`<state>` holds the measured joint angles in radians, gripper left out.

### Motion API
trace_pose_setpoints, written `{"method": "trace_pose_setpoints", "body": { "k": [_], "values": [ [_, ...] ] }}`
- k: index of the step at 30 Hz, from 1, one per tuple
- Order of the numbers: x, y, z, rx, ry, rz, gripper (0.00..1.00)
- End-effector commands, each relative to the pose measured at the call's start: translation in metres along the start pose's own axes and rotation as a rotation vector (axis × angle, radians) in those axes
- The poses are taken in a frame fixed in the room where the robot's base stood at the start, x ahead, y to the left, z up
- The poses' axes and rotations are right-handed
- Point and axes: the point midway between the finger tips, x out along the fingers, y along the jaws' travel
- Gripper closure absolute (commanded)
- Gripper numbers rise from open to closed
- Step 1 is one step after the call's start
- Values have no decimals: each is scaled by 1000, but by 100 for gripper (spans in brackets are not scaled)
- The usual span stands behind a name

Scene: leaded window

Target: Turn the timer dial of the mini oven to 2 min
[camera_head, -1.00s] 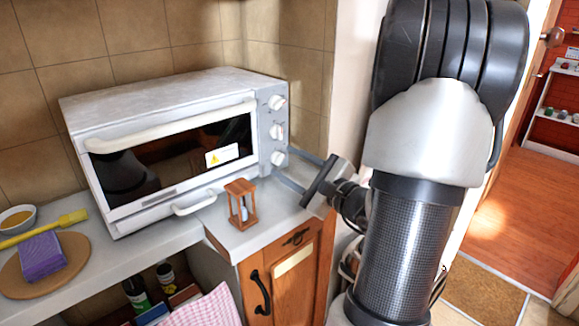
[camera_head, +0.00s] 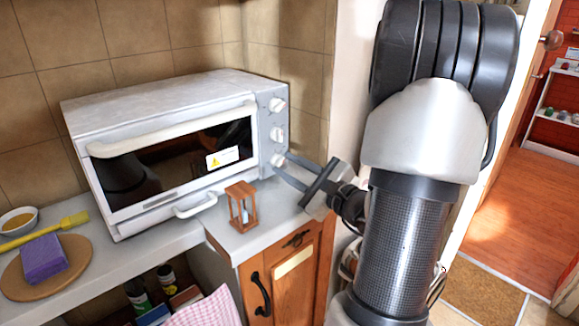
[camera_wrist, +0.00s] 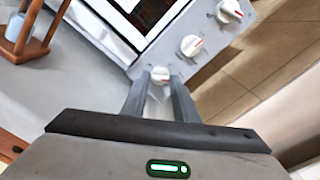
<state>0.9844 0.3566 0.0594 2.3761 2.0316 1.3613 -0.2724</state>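The white mini oven (camera_head: 185,92) stands on the counter with its door shut. Its right-hand panel has three white dials: top (camera_head: 277,105), middle (camera_head: 277,135) and lowest (camera_head: 278,160). Their labels are too small to read, so I cannot tell which is the timer. My gripper (camera_head: 281,165) is at the lowest dial, its fingers open and pointing at it.
A small wooden lantern (camera_head: 241,207) stands on the counter in front of the oven, left of my gripper. A round board (camera_head: 15,288) with a purple sponge (camera_head: 43,258), a yellow brush (camera_head: 45,230) and a bowl (camera_head: 17,221) lie at the left. The tiled wall is close behind.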

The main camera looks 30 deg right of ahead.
Motion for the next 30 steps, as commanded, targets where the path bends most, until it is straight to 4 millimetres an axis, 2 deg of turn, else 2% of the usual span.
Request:
{"method": "trace_pose_setpoints", "body": {
  "k": [1,3,11,16,20,30],
  "values": [
    [0,0,0,0,0,0,65],
    [0,0,0,0,0,0,56],
    [0,0,0,-1,1,0,56],
    [-12,-1,-1,-2,4,-1,56],
    [-37,-2,0,0,5,-4,56],
    [-121,-2,0,1,5,-4,56]
  ]
}}
